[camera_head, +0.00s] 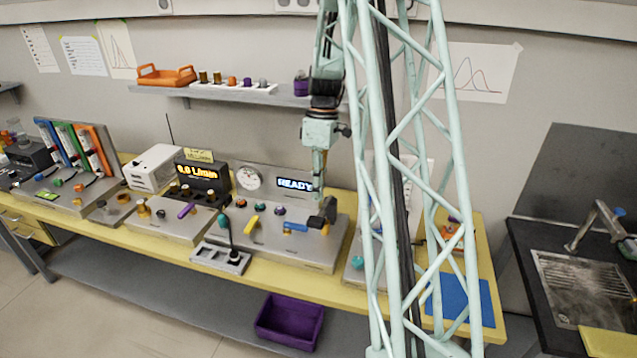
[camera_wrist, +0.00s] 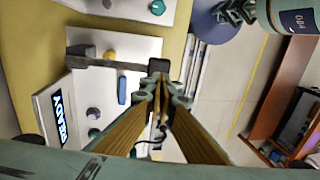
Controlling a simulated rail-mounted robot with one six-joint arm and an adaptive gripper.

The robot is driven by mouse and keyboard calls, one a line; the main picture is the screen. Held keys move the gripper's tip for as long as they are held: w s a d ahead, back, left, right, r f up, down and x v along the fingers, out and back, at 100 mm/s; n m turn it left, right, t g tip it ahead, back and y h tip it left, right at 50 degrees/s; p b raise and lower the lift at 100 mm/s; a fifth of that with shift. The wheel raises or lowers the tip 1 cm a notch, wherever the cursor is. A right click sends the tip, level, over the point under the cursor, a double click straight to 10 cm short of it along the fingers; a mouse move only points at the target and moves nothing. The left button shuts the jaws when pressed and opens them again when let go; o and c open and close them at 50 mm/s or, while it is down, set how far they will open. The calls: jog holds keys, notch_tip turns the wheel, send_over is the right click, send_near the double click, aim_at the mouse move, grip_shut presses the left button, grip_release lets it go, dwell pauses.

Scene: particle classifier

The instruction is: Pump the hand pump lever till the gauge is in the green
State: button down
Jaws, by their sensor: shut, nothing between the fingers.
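The hand pump lever (camera_head: 328,208) is a dark bar with a blocky black end at the right of the silver bench unit. In the wrist view the lever (camera_wrist: 112,65) runs across the panel, its block end just beyond my fingertips. My gripper (camera_head: 318,182) points down above the lever. In the wrist view my gripper (camera_wrist: 161,92) is shut and empty, its tips overlapping the lever's block in the picture; I cannot tell whether they touch. The round white gauge (camera_head: 250,177) stands on the unit's back panel; its needle and green zone are too small to read.
A READY display (camera_head: 295,184) is beside the gauge. Yellow (camera_head: 252,222) and blue (camera_head: 296,227) handles sit left of the lever. A black stick rises from a grey base (camera_head: 220,258) at the front edge. A purple bin (camera_head: 290,320) is below the yellow bench.

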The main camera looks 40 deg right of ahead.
aim_at(317, 220)
jog(key=shift+x, duration=3.25)
jog(key=shift+f, duration=0.1)
